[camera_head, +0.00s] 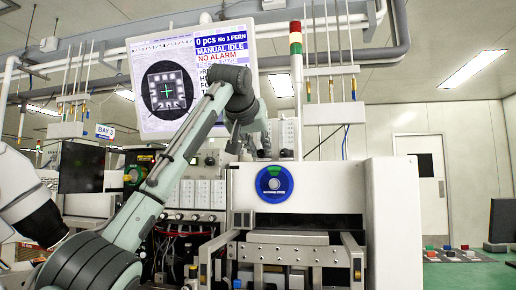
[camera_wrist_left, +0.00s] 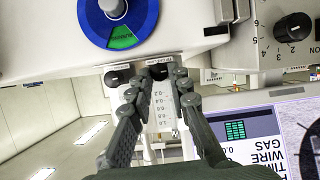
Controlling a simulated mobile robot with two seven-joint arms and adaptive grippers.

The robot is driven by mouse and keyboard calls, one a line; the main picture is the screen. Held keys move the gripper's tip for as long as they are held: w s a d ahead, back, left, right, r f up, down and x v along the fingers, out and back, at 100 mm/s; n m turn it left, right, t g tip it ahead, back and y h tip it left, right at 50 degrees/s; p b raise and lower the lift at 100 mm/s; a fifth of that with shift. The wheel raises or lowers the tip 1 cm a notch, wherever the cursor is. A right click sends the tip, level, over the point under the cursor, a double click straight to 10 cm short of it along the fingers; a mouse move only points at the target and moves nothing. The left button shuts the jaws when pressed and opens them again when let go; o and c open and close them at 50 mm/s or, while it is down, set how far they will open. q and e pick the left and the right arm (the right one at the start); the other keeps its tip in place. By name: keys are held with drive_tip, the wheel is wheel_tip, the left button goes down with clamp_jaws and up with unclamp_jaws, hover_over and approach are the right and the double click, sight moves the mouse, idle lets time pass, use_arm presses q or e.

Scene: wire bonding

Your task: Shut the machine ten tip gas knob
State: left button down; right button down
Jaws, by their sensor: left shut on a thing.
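The machine's white front (camera_head: 300,217) fills the middle of the head view. My left gripper (camera_head: 255,145) reaches it from the left, in front of the flowmeter panels below the screen. In the left wrist view my left gripper (camera_wrist_left: 156,77) has its two black fingers on either side of a small black knob (camera_wrist_left: 158,70), shut on it. The knob sits at the end of a flowmeter with a printed scale (camera_wrist_left: 162,108). A second black knob (camera_wrist_left: 117,78) is just left of the fingers. The knob's label is too small to read, and its turn position is hidden. My right gripper is out of view.
A blue disc with a green segment (camera_head: 274,184) is on the machine front, close to the fingers in the wrist view. The screen (camera_head: 190,75) reads "NO ALARM". A larger dial (camera_wrist_left: 293,27) lies right in the wrist view. A signal tower (camera_head: 296,50) stands behind.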

use_arm(q)
drive_tip(key=shift+d+m+y, duration=0.15)
drive_tip(key=shift+m+y, duration=0.35)
drive_tip(key=shift+m, duration=0.3)
drive_tip(key=c, duration=1.7)
unclamp_jaws()
drive_tip(key=shift+w, duration=0.1)
drive_tip(key=v, duration=1.2)
drive_tip(key=shift+o, duration=0.4)
